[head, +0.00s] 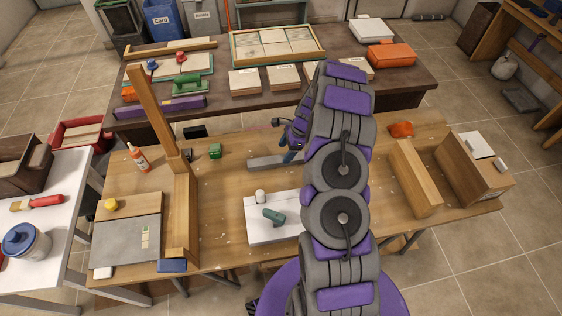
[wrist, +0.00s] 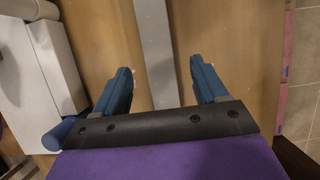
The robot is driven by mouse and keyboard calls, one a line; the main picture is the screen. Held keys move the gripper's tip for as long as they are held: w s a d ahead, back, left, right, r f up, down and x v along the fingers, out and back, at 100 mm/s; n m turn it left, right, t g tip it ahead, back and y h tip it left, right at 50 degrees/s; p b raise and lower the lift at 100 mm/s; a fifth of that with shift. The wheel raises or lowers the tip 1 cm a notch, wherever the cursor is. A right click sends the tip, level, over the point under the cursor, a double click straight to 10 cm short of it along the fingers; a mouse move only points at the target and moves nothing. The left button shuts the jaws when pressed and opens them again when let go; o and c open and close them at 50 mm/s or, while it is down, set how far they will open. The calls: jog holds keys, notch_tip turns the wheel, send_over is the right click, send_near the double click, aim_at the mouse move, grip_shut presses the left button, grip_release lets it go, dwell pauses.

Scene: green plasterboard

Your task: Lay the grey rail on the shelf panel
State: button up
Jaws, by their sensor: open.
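The grey rail (head: 267,162) lies flat on the wooden workbench, partly hidden behind my arm in the head view. In the wrist view the rail (wrist: 155,45) runs between my two blue fingers. My gripper (wrist: 159,66) is open over it, with a gap on each side and nothing held. In the head view my gripper (head: 289,152) is at the rail's right part. A white board (head: 259,228), seemingly the shelf panel, lies nearer on the bench, its right side hidden by my arm. A green tool (head: 273,215) and a small white cylinder (head: 260,197) are on it.
A wooden frame (head: 183,215) with a tall post stands left on the bench, beside a grey slab (head: 127,243). A small green block (head: 215,151) is behind. A wooden beam (head: 415,180) and box (head: 470,172) are at right. Bare bench lies left of the rail.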

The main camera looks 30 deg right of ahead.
aim_at(281, 158)
jog(key=b+x, duration=0.1)
jog(key=x, duration=0.3)
jog(key=shift+f, duration=0.3)
jog(key=shift+r, duration=0.1)
jog(key=c, duration=1.3)
jog(key=shift+o, duration=0.2)
